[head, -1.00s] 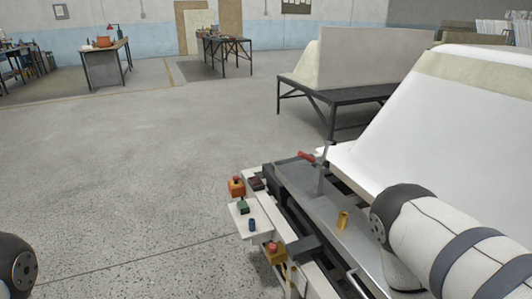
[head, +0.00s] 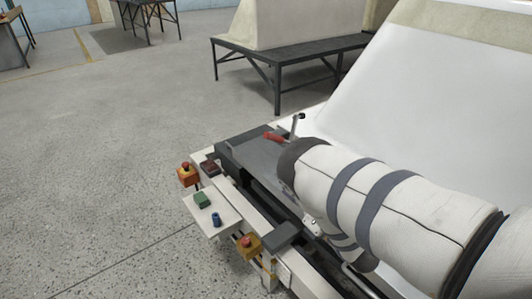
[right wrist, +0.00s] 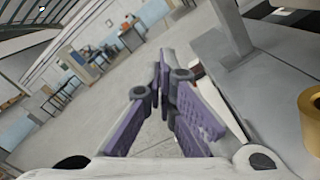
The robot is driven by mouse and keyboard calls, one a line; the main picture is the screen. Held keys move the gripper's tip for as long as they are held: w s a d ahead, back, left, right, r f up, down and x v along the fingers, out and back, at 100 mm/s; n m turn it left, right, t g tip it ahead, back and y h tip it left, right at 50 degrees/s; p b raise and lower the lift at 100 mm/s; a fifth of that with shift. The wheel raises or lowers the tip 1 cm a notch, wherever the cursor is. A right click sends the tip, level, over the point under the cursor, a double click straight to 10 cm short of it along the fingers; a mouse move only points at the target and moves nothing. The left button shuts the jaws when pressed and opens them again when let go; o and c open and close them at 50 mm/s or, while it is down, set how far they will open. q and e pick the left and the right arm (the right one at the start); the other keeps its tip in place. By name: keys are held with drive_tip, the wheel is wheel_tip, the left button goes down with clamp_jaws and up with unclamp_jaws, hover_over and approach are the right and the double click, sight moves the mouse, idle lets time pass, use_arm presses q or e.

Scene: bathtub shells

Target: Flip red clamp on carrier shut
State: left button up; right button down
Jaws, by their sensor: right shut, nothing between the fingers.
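The red clamp handle (head: 274,137) lies at the far end of the grey carrier (head: 240,152), beside a short upright metal post (head: 296,124). The handle looks close to level and points left. My right arm reaches over the carrier from the right, with its wrist end close to the clamp and hiding the plate behind it. My right gripper (right wrist: 160,72) has its purple-padded fingers together at the tips, with nothing held. In the right wrist view a grey post (right wrist: 231,28) stands right of the fingers, apart from them. My left gripper is out of view.
The white tub shell (head: 430,110) rises behind the carrier. A brass cylinder (right wrist: 312,118) is right of my fingers. Open floor lies left.

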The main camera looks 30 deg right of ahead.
drive_tip(key=shift+r, duration=0.2)
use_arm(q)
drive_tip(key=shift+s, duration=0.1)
use_arm(e)
drive_tip(key=shift+f, duration=0.1)
use_arm(q)
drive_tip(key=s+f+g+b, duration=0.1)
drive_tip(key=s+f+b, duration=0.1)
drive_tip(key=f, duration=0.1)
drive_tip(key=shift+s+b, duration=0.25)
drive_tip(key=shift+b, duration=0.05)
use_arm(e)
drive_tip(key=w+d+r, duration=0.1)
drive_tip(key=w+r, duration=0.2)
drive_tip(key=w, duration=0.8)
drive_tip(key=shift+d+r, duration=0.35)
drive_tip(key=shift+r, duration=0.05)
